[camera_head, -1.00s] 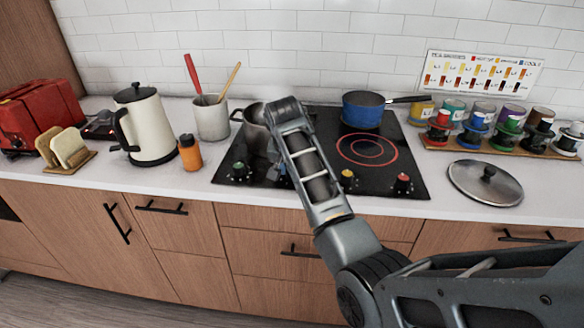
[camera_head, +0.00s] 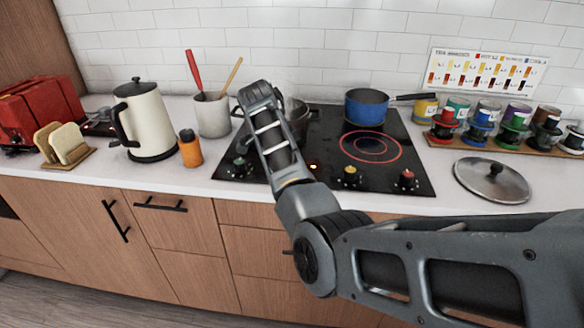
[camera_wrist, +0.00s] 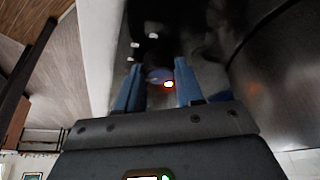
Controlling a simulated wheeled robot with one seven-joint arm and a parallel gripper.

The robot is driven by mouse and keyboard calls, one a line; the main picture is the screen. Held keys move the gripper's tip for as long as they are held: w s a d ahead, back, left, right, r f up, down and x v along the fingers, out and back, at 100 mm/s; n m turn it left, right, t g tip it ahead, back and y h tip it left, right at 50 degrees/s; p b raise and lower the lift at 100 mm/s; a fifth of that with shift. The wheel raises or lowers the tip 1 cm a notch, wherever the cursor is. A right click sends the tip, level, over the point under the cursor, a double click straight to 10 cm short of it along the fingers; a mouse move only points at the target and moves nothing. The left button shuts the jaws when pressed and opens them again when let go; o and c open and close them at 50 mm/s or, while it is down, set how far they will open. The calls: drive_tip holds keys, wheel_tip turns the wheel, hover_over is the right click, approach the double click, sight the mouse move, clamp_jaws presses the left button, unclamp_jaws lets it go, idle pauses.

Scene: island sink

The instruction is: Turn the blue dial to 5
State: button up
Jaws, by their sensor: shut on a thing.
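In the wrist view the blue dial (camera_wrist: 157,75) sits between the two blue-grey fingers of my gripper (camera_wrist: 160,84). The gripper is shut on the dial. An orange-red light (camera_wrist: 168,84) glows beside it, and it also shows in the head view. The dial's marks and pointer are too dark and small to read. In the head view my arm hides the blue dial and the gripper's fingers. The black cooktop (camera_head: 325,180) also carries a green dial (camera_head: 240,168), a yellow dial (camera_head: 350,175) and a red dial (camera_head: 407,180).
A metal pot (camera_head: 300,118) stands behind my wrist, close to the gripper. A blue pan (camera_head: 366,110) stands at the back right of the cooktop. A glowing red ring (camera_head: 369,147) marks a burner. An orange bottle (camera_head: 190,150), kettle (camera_head: 146,120) and lid (camera_head: 492,180) stand nearby.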

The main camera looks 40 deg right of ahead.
drive_tip(key=m+b, duration=0.1)
drive_tip(key=m, duration=0.1)
drive_tip(key=m+g+y+b, duration=0.1)
drive_tip(key=m+b, duration=0.1)
drive_tip(key=m, duration=0.1)
drive_tip(key=shift+w+d+f+m+g+b, duration=0.1)
drive_tip(key=shift+w+f+m+g+b, duration=0.1)
drive_tip(key=shift+m+g+b, duration=0.1)
drive_tip(key=m+y, duration=0.1)
drive_tip(key=m, duration=0.2)
drive_tip(key=shift+r+g, duration=0.2)
drive_tip(key=shift+g, duration=0.2)
drive_tip(key=shift+d+m+y, duration=0.1)
drive_tip(key=shift+m+y, duration=0.3)
drive_tip(key=shift+m, duration=0.3)
drive_tip(key=o, duration=1)
drive_tip(key=shift+o, duration=0.2)
